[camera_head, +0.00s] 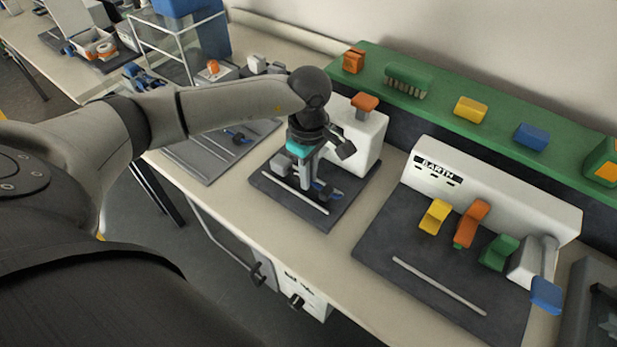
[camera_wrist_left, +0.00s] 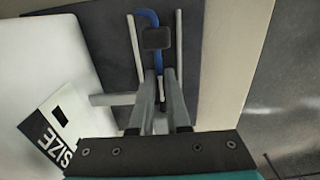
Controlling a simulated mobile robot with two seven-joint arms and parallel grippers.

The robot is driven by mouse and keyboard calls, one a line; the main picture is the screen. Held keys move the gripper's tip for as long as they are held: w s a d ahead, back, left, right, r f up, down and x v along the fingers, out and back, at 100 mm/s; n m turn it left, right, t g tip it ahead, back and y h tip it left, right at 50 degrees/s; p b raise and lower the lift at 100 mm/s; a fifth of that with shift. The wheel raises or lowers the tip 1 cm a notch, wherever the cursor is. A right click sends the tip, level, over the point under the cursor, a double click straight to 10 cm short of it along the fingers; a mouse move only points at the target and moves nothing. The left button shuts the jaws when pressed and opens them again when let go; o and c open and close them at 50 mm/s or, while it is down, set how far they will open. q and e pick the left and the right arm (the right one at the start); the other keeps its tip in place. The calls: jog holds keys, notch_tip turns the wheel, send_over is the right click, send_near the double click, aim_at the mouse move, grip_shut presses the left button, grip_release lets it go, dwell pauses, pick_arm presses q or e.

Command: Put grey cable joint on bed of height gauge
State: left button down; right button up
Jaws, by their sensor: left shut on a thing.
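My left gripper (camera_head: 308,190) points down over the dark bed (camera_head: 347,193) of the height gauge. Its two grey fingers (camera_wrist_left: 161,92) are shut on a small grey piece, mostly hidden between them, which I take as the grey cable joint. A blue cable (camera_wrist_left: 150,18) runs from the fingertips and bends at its far end. It also shows beside the fingers in the head view (camera_head: 325,191). The gauge's white body (camera_head: 361,138) stands behind the gripper. A dark square block (camera_wrist_left: 157,38) is above the cable. I cannot tell whether the joint touches the bed. My right gripper is out of view.
Two pale rails (camera_wrist_left: 179,50) line the bed. The EARTH station (camera_head: 500,185), with several coloured levers, stands to the right. A grey mat (camera_head: 200,160) with another blue cable lies to the left. A green shelf (camera_head: 500,120) runs along the back.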

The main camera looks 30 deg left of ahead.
pick_arm(q)
jog(key=shift+f, duration=0.4)
jog(key=shift+f, duration=0.15)
jog(key=c, duration=1.2)
grip_release()
jog(key=shift+o, duration=0.2)
jog(key=shift+r, duration=0.25)
notch_tip(320, 180, up, 12)
jog(key=p, duration=0.1)
jog(key=shift+p, duration=0.3)
